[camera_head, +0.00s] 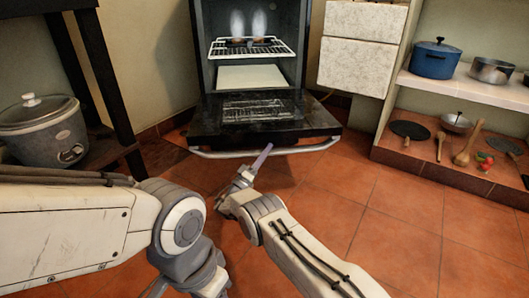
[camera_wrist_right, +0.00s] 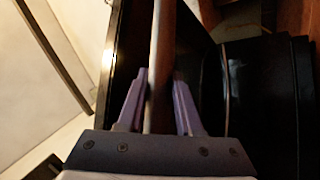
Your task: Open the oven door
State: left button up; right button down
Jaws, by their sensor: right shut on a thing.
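The oven (camera_head: 252,20) stands at the back centre. Its dark door (camera_head: 312,115) is folded down in front, close to level, and the cavity is exposed. The pale bar handle (camera_head: 318,148) runs along the door's front edge. My right gripper (camera_head: 263,158) is at the middle of this handle. In the right wrist view my right gripper (camera_wrist_right: 160,85) has its two purple fingers on either side of the handle bar (camera_wrist_right: 161,45), shut on it. My left arm enters from the left, and its gripper is out of view.
Inside the oven a wire rack (camera_head: 250,48) carries small items. A slow cooker (camera_head: 45,130) sits on a dark stand at left. At right, shelves hold a blue pot (camera_head: 435,62), a saucepan (camera_head: 491,70) and utensils. Tiled floor in front of the door is clear.

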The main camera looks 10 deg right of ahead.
jog(key=shift+w+d+r, duration=0.15)
jog(key=c, duration=0.6)
grip_release()
jog(key=shift+s+a+f+p, duration=0.25)
jog(key=shift+s+a+p, duration=0.1)
jog(key=shift+a, duration=0.15)
jog(key=p+v, duration=0.2)
jog(key=v, duration=0.7)
jog(key=shift+s, duration=0.15)
jog(key=shift+a+f, duration=0.1)
